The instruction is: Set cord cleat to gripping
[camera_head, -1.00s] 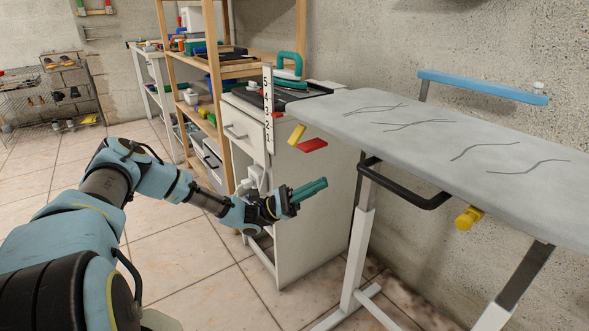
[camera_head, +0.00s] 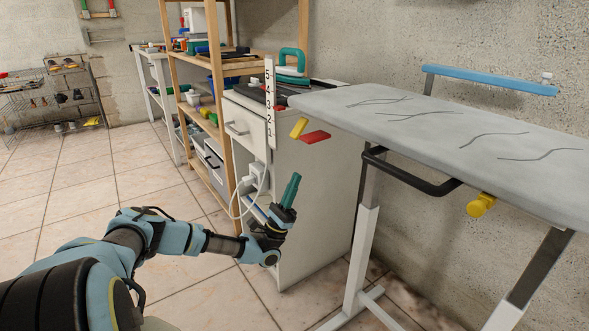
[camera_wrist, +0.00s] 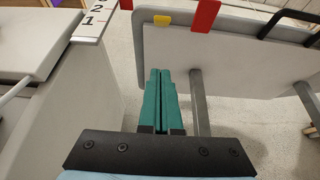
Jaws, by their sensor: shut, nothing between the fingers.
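My gripper (camera_head: 295,177) has teal fingers, shut and empty, pointing up beside the white cabinet and below the near-left end of the ironing board. The fingers also show in the wrist view (camera_wrist: 159,72). I cannot tell for sure which part is the cord cleat. A yellow tab (camera_head: 299,127) and a red tab (camera_head: 314,137) stick out at the board's left end, above my fingertips and apart from them. In the wrist view the yellow tab (camera_wrist: 161,20) and red tab (camera_wrist: 206,15) lie ahead of the fingers. A white fitting with a looped cord (camera_head: 256,175) is at the cabinet's side.
The grey ironing board (camera_head: 440,130) has a black bar (camera_head: 410,180) and yellow knob (camera_head: 481,205) under it. The white cabinet (camera_head: 315,200) has a numbered strip (camera_head: 269,100). A wooden shelf (camera_head: 175,90) stands behind. Tiled floor is open at left.

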